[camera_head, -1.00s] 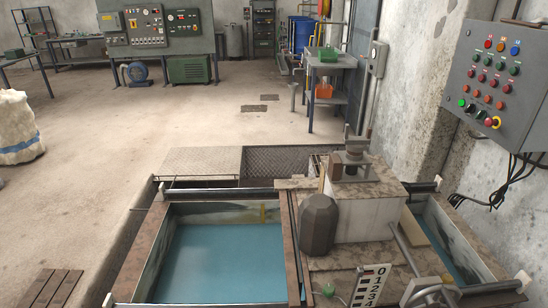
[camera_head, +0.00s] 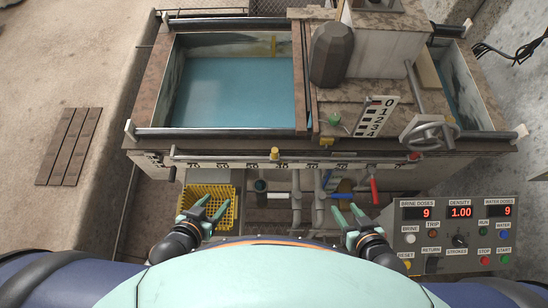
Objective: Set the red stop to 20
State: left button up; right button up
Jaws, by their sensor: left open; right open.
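A scale rail (camera_head: 230,158) with printed numbers runs along the front edge of the tank unit. The numbers are small and fall from about 70 at the left to lower values at the right. A red stop (camera_head: 415,156) sits near the right end of the rail, at the low end of the scale. A yellow stop (camera_head: 275,154) sits near the middle. My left gripper (camera_head: 216,206) is open and empty over a yellow basket. My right gripper (camera_head: 345,213) is open and empty, below the rail and left of the red stop. Neither gripper touches a stop.
The yellow basket (camera_head: 227,213) is under my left gripper. Pipes with a red-handled valve (camera_head: 374,190) and a blue one (camera_head: 341,195) lie below the rail. A control panel (camera_head: 450,262) with displays stands at the lower right. A handwheel (camera_head: 430,133) is above the rail's right part.

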aim_at(412, 159)
jog(key=z, duration=1.35)
